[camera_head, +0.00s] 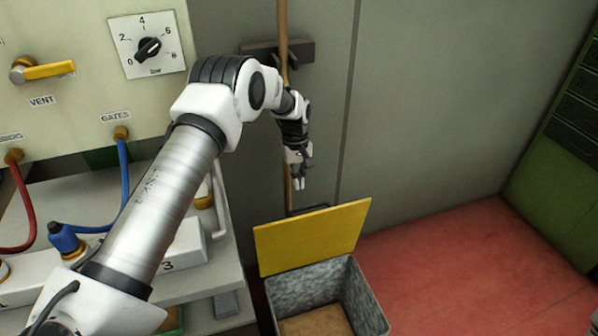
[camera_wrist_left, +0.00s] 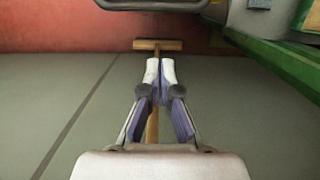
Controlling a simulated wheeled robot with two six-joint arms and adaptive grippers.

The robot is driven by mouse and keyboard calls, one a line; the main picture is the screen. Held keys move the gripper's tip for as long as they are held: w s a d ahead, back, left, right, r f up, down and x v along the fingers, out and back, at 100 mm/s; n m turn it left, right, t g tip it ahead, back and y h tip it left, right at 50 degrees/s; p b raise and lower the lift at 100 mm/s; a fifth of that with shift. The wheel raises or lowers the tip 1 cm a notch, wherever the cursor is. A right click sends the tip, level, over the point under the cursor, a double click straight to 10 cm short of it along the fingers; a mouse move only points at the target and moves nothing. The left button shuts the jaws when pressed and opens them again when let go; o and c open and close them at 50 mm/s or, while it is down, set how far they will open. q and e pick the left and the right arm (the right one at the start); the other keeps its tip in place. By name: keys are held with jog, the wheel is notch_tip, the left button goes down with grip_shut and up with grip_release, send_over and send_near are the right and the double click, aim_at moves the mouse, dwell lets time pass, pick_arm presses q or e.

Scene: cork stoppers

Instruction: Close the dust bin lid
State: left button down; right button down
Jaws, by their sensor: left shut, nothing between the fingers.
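The dust bin (camera_head: 366,300) is a grey, speckled open box on the floor at the bottom of the head view, with a brown surface inside. Its yellow lid (camera_head: 312,236) stands open, tilted up at the bin's wall side. My left gripper (camera_head: 298,184) is shut and empty, above and behind the raised lid, near the wall. It also shows in the left wrist view (camera_wrist_left: 160,70), with its fingertips together. A dark edge at the top of that view may belong to the bin; I cannot tell. My right gripper is not in view.
A wooden pole (camera_head: 283,30) stands along the wall through a dark bracket (camera_head: 278,52), just behind my gripper. A panel with a dial (camera_head: 147,46) and a bench with hoses (camera_head: 180,262) are left. Red floor (camera_head: 450,262) is clear right of the bin. A green cabinet (camera_head: 555,180) stands far right.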

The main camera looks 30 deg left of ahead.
pick_arm(q)
jog(key=s+d+f, duration=0.1)
jog(key=f, duration=0.1)
jog(key=s+d+f+p, duration=0.1)
jog(key=d, duration=0.1)
jog(key=shift+s+f, duration=0.35)
jog(key=shift+f, duration=0.05)
jog(key=shift+d, duration=0.15)
